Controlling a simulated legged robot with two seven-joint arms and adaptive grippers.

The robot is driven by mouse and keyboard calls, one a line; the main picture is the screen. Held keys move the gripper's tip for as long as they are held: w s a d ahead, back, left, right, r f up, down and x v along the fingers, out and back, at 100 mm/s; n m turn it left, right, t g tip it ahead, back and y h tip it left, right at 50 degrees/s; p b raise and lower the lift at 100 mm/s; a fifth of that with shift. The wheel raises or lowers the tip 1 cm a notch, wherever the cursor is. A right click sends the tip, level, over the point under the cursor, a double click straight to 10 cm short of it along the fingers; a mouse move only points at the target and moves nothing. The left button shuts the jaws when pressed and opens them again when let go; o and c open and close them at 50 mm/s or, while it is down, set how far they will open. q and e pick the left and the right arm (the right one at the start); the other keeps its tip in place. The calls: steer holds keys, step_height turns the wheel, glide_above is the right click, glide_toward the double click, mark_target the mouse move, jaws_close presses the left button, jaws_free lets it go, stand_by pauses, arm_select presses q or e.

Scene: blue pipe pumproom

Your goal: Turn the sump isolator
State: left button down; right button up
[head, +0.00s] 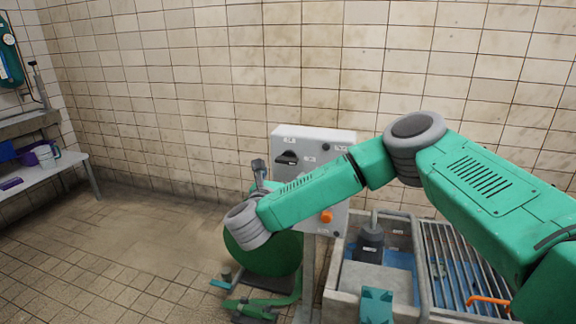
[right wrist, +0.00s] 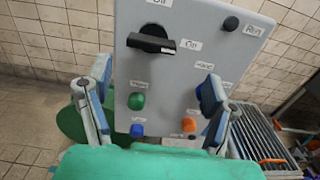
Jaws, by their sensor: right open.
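The sump isolator is a black rotary handle (head: 287,157) on the upper left of a grey control box (head: 315,141). In the right wrist view the black handle (right wrist: 152,40) lies roughly level, its grip pointing right towards a small label, with another label above it. My right gripper (right wrist: 157,78) is open and empty, its two fingers spread in front of the box. The handle sits beyond and above the fingertips, apart from them. In the head view my right gripper (head: 260,172) is mostly hidden behind my wrist. My left gripper is not in view.
The box also carries a green button (right wrist: 136,101), a blue button (right wrist: 137,130), an orange knob (right wrist: 189,124) and a dark knob (right wrist: 231,23). A concrete sump (head: 345,299) with a grating (head: 458,262) lies at the right.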

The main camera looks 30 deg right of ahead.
mark_target(284, 161)
steer(key=w, duration=0.1)
steer(key=w+d, duration=0.1)
steer(key=w, duration=0.1)
steer(key=w+d+r+b, duration=0.1)
steer(key=shift+w+d, duration=0.1)
steer(key=shift+w, duration=0.15)
steer(key=d, duration=0.1)
steer(key=w+d, duration=0.1)
steer(key=d, duration=0.1)
steer(key=shift+w+f, duration=0.15)
steer(key=shift+f, duration=0.05)
steer(key=shift+d+f, duration=0.15)
steer(key=shift+d, duration=0.4)
steer(key=shift+a, duration=0.5)
steer(key=c, duration=0.4)
steer(key=shift+a+r, duration=0.25)
steer(key=shift+a, duration=0.05)
steer(key=c, duration=0.7)
steer(key=shift+a, duration=0.1)
steer(key=shift+c, duration=0.4)
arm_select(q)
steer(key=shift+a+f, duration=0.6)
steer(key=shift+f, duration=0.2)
